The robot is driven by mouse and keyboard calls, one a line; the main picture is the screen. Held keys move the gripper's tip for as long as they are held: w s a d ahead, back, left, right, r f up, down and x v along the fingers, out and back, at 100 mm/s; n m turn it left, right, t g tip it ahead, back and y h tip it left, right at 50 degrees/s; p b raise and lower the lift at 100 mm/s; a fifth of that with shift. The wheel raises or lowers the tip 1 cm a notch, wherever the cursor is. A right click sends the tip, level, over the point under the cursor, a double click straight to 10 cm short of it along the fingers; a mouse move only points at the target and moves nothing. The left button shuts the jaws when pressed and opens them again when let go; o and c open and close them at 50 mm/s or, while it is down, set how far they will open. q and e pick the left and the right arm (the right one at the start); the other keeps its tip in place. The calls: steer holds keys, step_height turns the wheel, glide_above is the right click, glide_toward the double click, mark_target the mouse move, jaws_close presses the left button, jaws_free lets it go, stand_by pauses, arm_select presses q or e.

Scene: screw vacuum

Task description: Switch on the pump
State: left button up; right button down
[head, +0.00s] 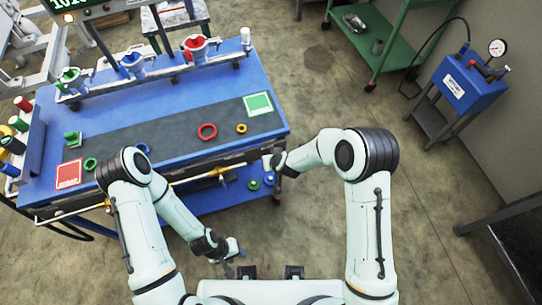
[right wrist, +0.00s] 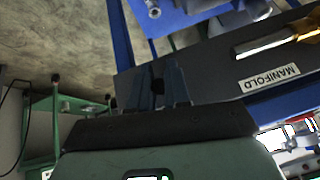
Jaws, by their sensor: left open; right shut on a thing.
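A blue box unit with a round gauge (head: 472,82), which looks like the pump, stands on a dark stand at the far right in the head view. A red part shows on its top; I cannot make out a switch. My right gripper (head: 270,164) is at the right front corner of the blue workbench (head: 170,92), far from that unit. In the right wrist view its fingers (right wrist: 159,86) are shut on a small dark thing that I cannot identify, beside the bench's dark front rail. My left gripper (head: 236,252) is open and low in front of the bench, apart from it.
The rail carries a "MANIFOLD" label (right wrist: 270,77) and a brass pipe. A green cart (head: 385,35) stands at the back. Open floor (head: 340,90) separates bench and blue unit.

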steer(key=shift+w+r, duration=0.3)
steer(key=shift+w, duration=0.05)
steer(key=c, duration=1.1)
jaws_free()
steer(key=shift+f, duration=0.15)
steer(key=shift+s, duration=0.1)
steer(key=p+v, duration=0.1)
steer(key=v, duration=1.2)
steer(key=shift+s, duration=0.1)
